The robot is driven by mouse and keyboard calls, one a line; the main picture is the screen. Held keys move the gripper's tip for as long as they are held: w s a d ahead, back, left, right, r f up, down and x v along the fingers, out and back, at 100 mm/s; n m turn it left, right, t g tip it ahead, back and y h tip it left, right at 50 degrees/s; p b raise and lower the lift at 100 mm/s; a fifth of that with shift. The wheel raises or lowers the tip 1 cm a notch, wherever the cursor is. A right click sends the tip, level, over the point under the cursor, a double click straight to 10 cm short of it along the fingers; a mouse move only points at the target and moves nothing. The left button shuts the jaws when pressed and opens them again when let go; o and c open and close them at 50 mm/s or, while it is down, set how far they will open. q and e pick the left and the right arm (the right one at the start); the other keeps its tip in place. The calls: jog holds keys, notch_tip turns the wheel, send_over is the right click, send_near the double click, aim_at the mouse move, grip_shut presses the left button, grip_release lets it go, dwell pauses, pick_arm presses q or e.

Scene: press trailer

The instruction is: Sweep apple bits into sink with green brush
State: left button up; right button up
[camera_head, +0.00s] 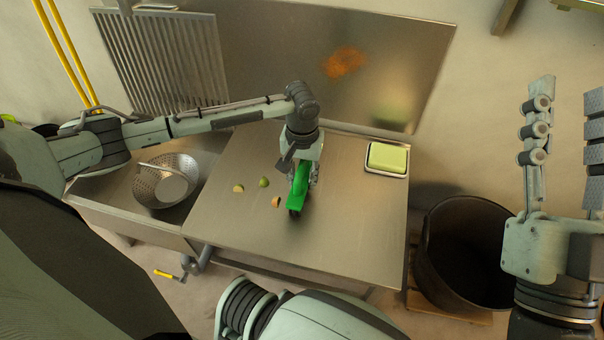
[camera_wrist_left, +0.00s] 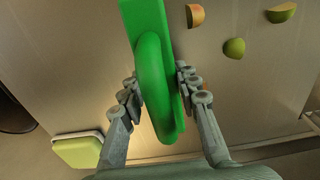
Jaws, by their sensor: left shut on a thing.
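My left gripper (camera_head: 301,172) is shut on the green brush (camera_head: 299,188) over the middle of the steel counter (camera_head: 350,215). In the left wrist view the fingers (camera_wrist_left: 158,92) close on both sides of the brush's rounded green handle (camera_wrist_left: 155,80). Three apple bits lie on the counter left of the brush: a reddish one (camera_head: 276,202) closest to it, a green one (camera_head: 264,182), and a pale green one (camera_head: 239,188). The sink (camera_head: 110,196) is at the counter's left and holds a metal colander (camera_head: 168,184). My right gripper (camera_head: 567,120) is open and empty at the right.
A green sponge-like block (camera_head: 387,157) sits in a small tray at the counter's back right. A large dark bin (camera_head: 465,250) stands right of the counter. The counter between the apple bits and the sink is clear.

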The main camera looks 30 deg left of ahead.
aim_at(264, 177)
pick_arm(q)
jog(key=shift+f, duration=0.15)
dwell(0.6)
jog(key=shift+s+a+p, duration=0.2)
jog(key=shift+a+p, duration=0.45)
jog(key=shift+p, duration=0.1)
jog(key=shift+s+a+p, duration=0.2)
jog(key=shift+a+p, duration=0.3)
jog(key=shift+a, duration=0.2)
jog(key=shift+s+a+p, duration=0.2)
jog(key=shift+a+p, duration=0.25)
jog(key=shift+a, duration=0.6)
jog(key=shift+s+a+r+p, duration=0.1)
jog(key=shift+s+a+p, duration=0.1)
jog(key=shift+a+p, duration=0.3)
jog(key=shift+s+a+r+p, duration=0.15)
jog(key=shift+a+p, duration=0.15)
jog(key=shift+a, duration=0.3)
jog(key=shift+s+a+f+p, duration=0.1)
jog(key=shift+s+a+p, duration=0.15)
jog(key=shift+a, duration=0.45)
jog(key=shift+s+a+f+p, duration=0.1)
jog(key=shift+a+p, duration=0.25)
jog(key=shift+a, duration=0.3)
